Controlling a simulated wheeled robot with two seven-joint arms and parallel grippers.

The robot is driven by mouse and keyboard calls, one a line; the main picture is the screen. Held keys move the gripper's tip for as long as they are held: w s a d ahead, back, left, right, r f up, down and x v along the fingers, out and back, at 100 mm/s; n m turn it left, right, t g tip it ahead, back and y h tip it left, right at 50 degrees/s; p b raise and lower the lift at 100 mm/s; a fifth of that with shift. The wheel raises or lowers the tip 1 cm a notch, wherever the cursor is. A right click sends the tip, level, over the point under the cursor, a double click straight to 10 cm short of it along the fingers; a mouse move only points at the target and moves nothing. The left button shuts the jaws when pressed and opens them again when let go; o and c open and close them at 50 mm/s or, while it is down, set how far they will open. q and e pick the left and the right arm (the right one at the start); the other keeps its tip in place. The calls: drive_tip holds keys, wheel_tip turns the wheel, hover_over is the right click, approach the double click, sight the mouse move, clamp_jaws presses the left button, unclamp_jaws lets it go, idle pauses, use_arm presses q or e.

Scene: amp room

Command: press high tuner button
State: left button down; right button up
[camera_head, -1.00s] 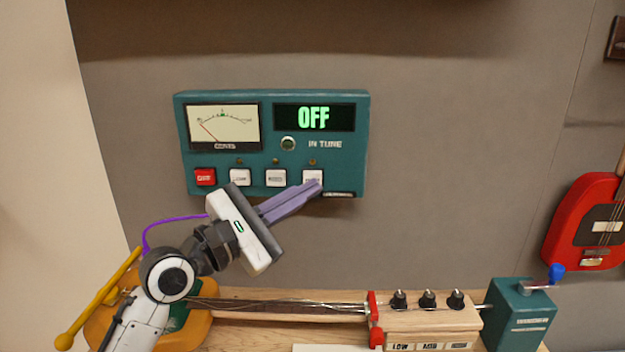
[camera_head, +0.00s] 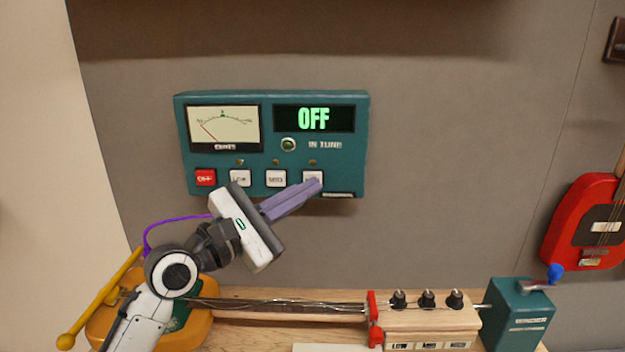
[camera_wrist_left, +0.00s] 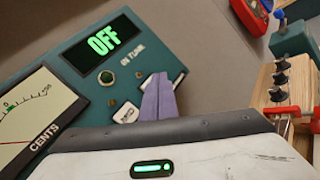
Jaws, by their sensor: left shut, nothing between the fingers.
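The teal tuner box (camera_head: 350,120) is on the grey wall, with a needle meter (camera_head: 223,127) and a display (camera_head: 315,118) reading OFF in green. Along its lower edge are a red button (camera_head: 205,177) and three white buttons. The rightmost white button (camera_head: 311,176) is partly covered by my left gripper (camera_head: 319,186). The gripper's purple fingers are shut and empty, with tips at this button; I cannot tell whether they touch it. In the left wrist view the fingers (camera_wrist_left: 158,98) lie over the tuner's lower right, and one white button (camera_wrist_left: 125,114) shows beside them. My right gripper is not in view.
Below is a wooden bench with a stringed instrument, its block (camera_head: 430,325) carrying several black knobs. A teal box (camera_head: 518,315) with a blue-knobbed crank stands at its right end. A red guitar (camera_head: 590,225) hangs at the right. The wall between is clear.

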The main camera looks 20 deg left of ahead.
use_arm(q)
drive_tip(key=shift+w+a, duration=0.1)
drive_tip(key=shift+w, duration=0.3)
idle(0.4)
drive_tip(key=shift+s+p, duration=0.1)
drive_tip(key=shift+p, duration=0.2)
drive_tip(key=shift+s+d+p, duration=0.2)
drive_tip(key=shift+s+p, duration=0.35)
drive_tip(key=shift+s, duration=0.2)
drive_tip(key=shift+s+d+p, duration=0.1)
drive_tip(key=shift+s+d, duration=0.15)
drive_tip(key=shift+s, duration=0.55)
drive_tip(key=shift+s+d+p, duration=0.1)
drive_tip(key=shift+s+d, duration=0.1)
drive_tip(key=shift+s, duration=0.6)
drive_tip(key=shift+s+d+p, duration=0.1)
drive_tip(key=shift+s+d, duration=0.15)
drive_tip(key=shift+s, duration=0.55)
